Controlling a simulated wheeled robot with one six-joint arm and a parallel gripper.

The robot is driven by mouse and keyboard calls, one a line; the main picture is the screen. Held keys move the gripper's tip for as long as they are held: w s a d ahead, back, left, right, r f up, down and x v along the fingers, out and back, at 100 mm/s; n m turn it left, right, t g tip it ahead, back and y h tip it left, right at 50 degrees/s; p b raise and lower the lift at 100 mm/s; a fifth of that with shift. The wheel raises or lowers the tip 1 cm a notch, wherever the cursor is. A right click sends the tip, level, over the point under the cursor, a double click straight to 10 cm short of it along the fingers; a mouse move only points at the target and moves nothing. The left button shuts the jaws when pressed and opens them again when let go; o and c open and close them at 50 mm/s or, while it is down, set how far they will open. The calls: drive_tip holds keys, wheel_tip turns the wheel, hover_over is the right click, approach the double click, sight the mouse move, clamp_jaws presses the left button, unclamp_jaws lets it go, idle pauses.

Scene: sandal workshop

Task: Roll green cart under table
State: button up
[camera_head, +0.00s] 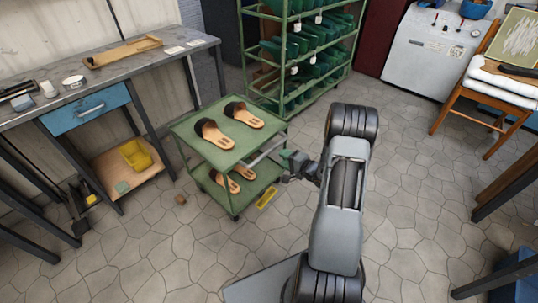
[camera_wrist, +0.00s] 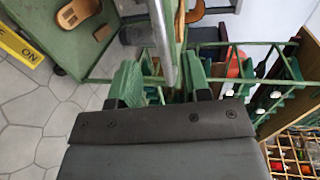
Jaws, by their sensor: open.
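The green cart (camera_head: 190,130) stands in the middle of the head view, to the right of the workbench table (camera_head: 120,69). Sandals lie on its top and lower shelves. Its grey handle bar (camera_head: 262,152) is on the side facing my arm. My gripper (camera_head: 290,161) is at the handle end of the cart. In the wrist view my gripper (camera_wrist: 160,85) is open, with green finger pads on either side of the grey handle bar (camera_wrist: 160,40). I cannot tell whether the pads touch the bar.
The table has a blue drawer (camera_head: 87,111) and a low wooden shelf (camera_head: 150,178) with a yellow bin. A green rack (camera_head: 245,55) stands behind the cart.

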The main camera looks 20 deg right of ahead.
sight(269, 151)
drive_tip(key=b+x, duration=0.2)
drive_tip(key=x, duration=0.7)
drive_tip(key=shift+b, duration=0.3)
clamp_jaws()
